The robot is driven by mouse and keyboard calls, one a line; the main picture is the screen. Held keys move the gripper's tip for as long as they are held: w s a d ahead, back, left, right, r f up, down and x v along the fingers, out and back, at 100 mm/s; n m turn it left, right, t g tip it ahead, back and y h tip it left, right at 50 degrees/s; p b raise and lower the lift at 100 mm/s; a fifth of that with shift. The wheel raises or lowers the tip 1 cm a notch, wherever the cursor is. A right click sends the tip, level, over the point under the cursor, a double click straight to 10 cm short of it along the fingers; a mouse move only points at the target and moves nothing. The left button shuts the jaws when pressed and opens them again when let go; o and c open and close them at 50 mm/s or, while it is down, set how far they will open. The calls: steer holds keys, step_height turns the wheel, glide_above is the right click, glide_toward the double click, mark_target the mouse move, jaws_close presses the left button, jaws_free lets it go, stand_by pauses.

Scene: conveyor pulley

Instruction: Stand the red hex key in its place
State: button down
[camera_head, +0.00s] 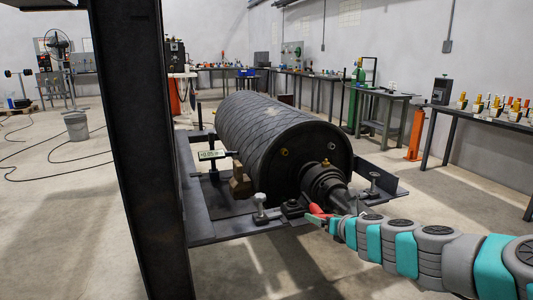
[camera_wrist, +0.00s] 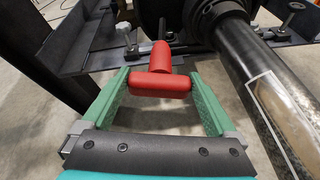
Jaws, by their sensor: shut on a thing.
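The red hex key (camera_wrist: 160,84) has a thick red T-shaped handle. In the wrist view its crossbar lies between the two green fingers of my gripper (camera_wrist: 160,76), which are shut on it at both ends. I cannot make out the key's place in either view.
The large dark pulley (camera_head: 278,140) lies on a steel frame (camera_head: 215,228) with bolts. A dark post (camera_head: 140,150) stands at the left. The shaft (camera_wrist: 262,85) runs close along the right in the wrist view. A digital gauge (camera_head: 211,155) stands left of the pulley.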

steer(key=shift+a, duration=0.75)
steer(key=shift+w+a+m+h, duration=0.2)
steer(key=shift+w+m+h, duration=0.25)
steer(key=shift+m+h, duration=0.25)
steer(key=shift+w+f+m+h, duration=0.15)
steer(key=shift+w+m+h, duration=0.1)
steer(key=shift+m+h, duration=0.8)
steer(key=shift+s+m+h, duration=0.15)
steer(key=shift+m+h, duration=0.6)
steer(key=shift+h, duration=0.3)
steer(key=shift+s+d+m+h, duration=0.3)
steer(key=shift+s+m+h, duration=0.3)
steer(key=shift+m+h, duration=0.45)
